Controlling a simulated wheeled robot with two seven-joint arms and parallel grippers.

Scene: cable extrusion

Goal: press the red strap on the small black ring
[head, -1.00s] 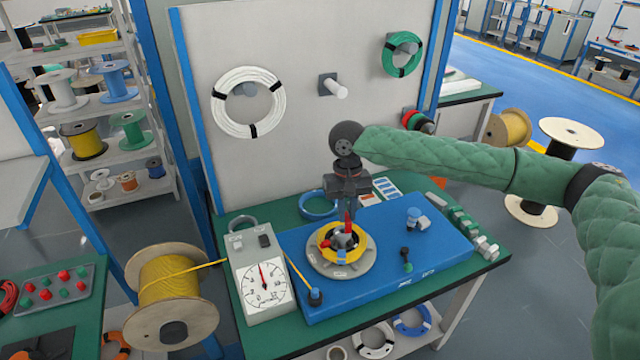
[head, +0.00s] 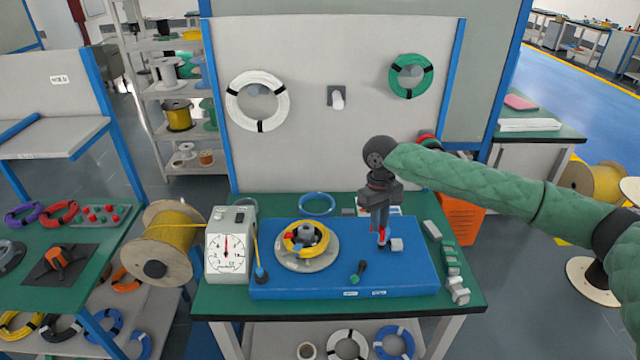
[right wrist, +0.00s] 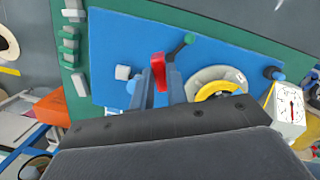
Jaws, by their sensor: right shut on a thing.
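My right gripper (head: 380,228) is shut on a red piece (head: 382,237), which looks like the red strap. It points down at the right part of the blue board (head: 320,283), close beside a small pale block (head: 397,245). In the right wrist view the red strap (right wrist: 158,68) stands up between the fingers. Whether it touches the board is unclear. A yellow coil (head: 318,246) with a red patch on its left lies on a round grey plate (head: 292,262). I cannot make out a small black ring for certain. My left gripper is not in view.
A black-and-green lever (head: 358,272) stands on the board left of the gripper. A dial gauge (head: 227,248) and a yellow wire spool (head: 165,242) are at the left. Several grey and green blocks (head: 452,268) line the right edge. The board's front right is clear.

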